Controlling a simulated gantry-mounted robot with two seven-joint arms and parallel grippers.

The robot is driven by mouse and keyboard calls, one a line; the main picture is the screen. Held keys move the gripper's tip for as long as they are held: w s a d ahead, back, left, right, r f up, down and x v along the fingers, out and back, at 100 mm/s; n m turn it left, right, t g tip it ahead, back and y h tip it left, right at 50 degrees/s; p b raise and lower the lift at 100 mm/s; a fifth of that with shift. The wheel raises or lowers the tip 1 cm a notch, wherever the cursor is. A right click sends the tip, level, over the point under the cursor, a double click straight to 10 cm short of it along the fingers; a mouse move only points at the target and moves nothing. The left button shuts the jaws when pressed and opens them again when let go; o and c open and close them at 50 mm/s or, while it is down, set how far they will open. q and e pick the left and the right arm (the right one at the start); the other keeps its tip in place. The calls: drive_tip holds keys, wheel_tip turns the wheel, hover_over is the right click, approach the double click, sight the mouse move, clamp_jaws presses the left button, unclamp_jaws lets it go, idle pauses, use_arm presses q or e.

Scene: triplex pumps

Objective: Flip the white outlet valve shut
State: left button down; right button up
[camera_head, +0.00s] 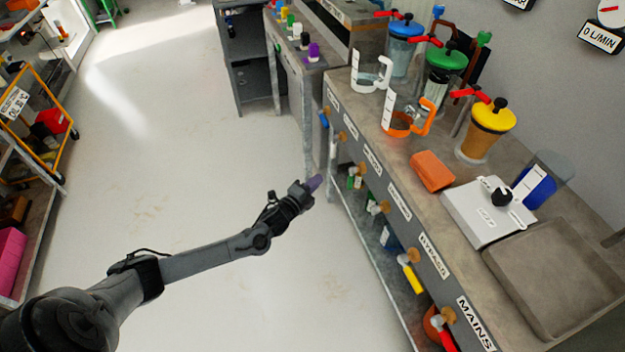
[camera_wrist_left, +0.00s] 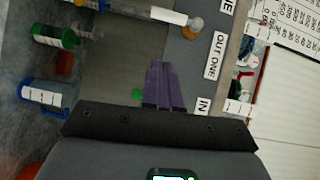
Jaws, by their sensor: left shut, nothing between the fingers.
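The white valve handle (camera_head: 333,150) hangs down from a brass body on the front panel of the bench in the head view. My left gripper (camera_head: 315,184) has purple fingers. It is shut and empty, in front of the bench and a little below the white handle, apart from it as far as I can see. The shut purple fingers (camera_wrist_left: 164,85) also show in the left wrist view, near the OUT ONE label (camera_wrist_left: 215,55). A brass valve body with a pale handle shows at the top there; I cannot tell which valve it is. My right gripper is out of view.
A blue valve handle (camera_head: 323,119) is just beyond the white one. Yellow (camera_head: 412,278) and red (camera_head: 442,338) handles hang nearer. Lidded pump cylinders, an orange block (camera_head: 432,171) and a shallow tray (camera_head: 560,275) stand on the bench.

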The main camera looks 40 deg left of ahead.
use_arm(q)
drive_tip(key=shift+s+d, duration=0.15)
drive_tip(key=shift+s, duration=0.65)
